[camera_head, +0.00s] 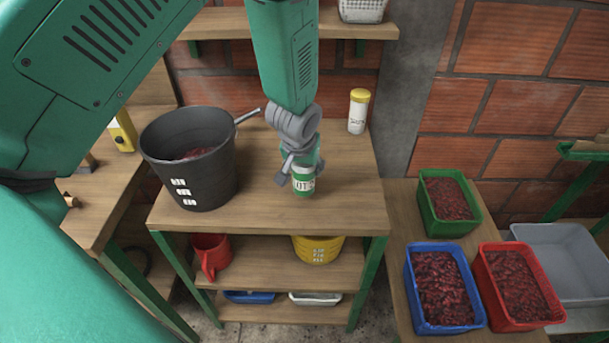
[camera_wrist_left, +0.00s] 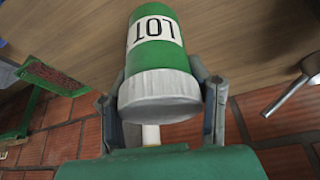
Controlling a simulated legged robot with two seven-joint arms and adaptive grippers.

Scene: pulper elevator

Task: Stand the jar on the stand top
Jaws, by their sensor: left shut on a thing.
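A green jar (camera_head: 304,182) with a white lid and a white label reading "LOT" is at the front middle of the wooden stand top (camera_head: 265,205). My left gripper (camera_head: 300,165) comes down from above and is shut on the jar, with a finger on either side. In the left wrist view the jar (camera_wrist_left: 155,60) sits between the two fingers, its white lid nearest the camera. The jar looks upright, its base at or close to the wood; I cannot tell whether it touches. My right gripper does not show.
A black bucket (camera_head: 185,165) with a handle stands left of the jar. A white jar with a yellow lid (camera_head: 358,110) stands at the back right. A lower shelf holds a red jug (camera_head: 210,255) and yellow bucket (camera_head: 318,248). Crates, including a blue one (camera_head: 442,290), are at right.

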